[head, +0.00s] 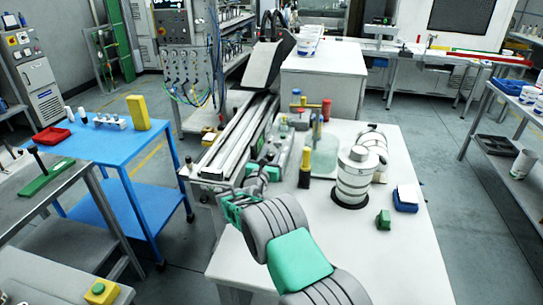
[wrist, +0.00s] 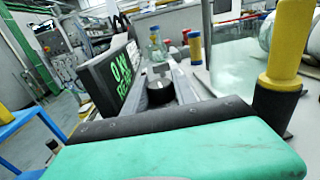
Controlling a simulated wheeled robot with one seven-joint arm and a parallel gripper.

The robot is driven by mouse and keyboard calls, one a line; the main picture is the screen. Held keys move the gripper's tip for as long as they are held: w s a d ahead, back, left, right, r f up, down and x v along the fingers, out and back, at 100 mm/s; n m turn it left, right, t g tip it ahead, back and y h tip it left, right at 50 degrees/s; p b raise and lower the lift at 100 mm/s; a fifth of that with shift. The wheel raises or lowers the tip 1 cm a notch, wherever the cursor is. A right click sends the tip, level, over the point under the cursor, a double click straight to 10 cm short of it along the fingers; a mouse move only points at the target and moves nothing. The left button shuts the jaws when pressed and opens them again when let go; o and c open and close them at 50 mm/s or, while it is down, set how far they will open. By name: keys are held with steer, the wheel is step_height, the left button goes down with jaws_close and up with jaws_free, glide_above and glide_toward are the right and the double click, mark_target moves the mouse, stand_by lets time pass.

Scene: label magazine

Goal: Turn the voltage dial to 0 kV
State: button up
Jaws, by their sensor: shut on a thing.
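A black display (wrist: 110,78) stands left of centre in the wrist view. Its green text shows "0 kV" and the start of a second line, cut off on the right. A dark round piece with a grey top (wrist: 159,82) sits just beyond the hand.
A yellow-and-black handled tool (head: 305,165) stands upright close to the right of my gripper. A clear container (head: 325,150) and a white banded canister (head: 354,178) stand farther right. A blue cart (head: 95,145) is to the left.

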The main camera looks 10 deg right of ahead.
jaws_close()
steer(key=shift+d+r+n+y+p, duration=0.15)
steer(key=shift+r+n+y+p, duration=0.25)
steer(key=shift+p, duration=0.5)
steer(key=shift+n+t+y+p, duration=0.4)
steer(key=shift+t+y+p, duration=0.1)
steer(key=shift+y+p, duration=0.2)
steer(key=shift+d+n+y+p, duration=0.1)
steer(key=shift+n+y+p, duration=0.4)
steer(key=shift+y+p, duration=0.25)
steer(key=shift+f+n+t+y, duration=0.25)
steer(key=shift+n+t+y, duration=0.05)
steer(key=shift+n+y, duration=0.15)
steer(key=shift+a+f+n+y, duration=0.2)
steer(key=shift+n+y, duration=0.35)
steer(key=shift+y, duration=0.55)
steer(key=o, duration=0.7)
jaws_free()
